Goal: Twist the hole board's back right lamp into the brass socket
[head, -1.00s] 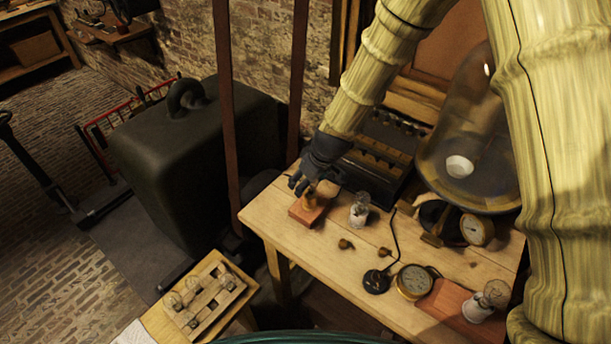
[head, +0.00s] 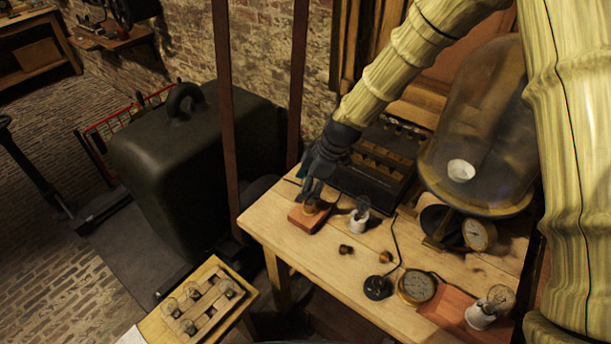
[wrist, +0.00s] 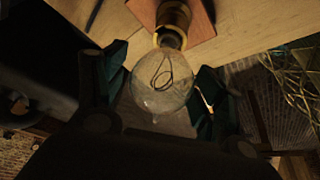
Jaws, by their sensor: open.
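The brass socket (head: 311,206) stands on a reddish wooden block (head: 300,221) at the left end of the bench. In the wrist view a clear glass lamp (wrist: 160,88) has its base at the mouth of the brass socket (wrist: 173,17); how deep it is seated I cannot tell. My gripper (head: 312,188) is over the socket. In the wrist view its open fingers are on either side of the lamp's glass, with gaps visible. The hole board (head: 237,309), at lower left, carries several clear lamps (head: 227,287).
A lamp in a white holder (head: 360,213) stands close right of the block. A glass dome (head: 478,140) stands at the right.

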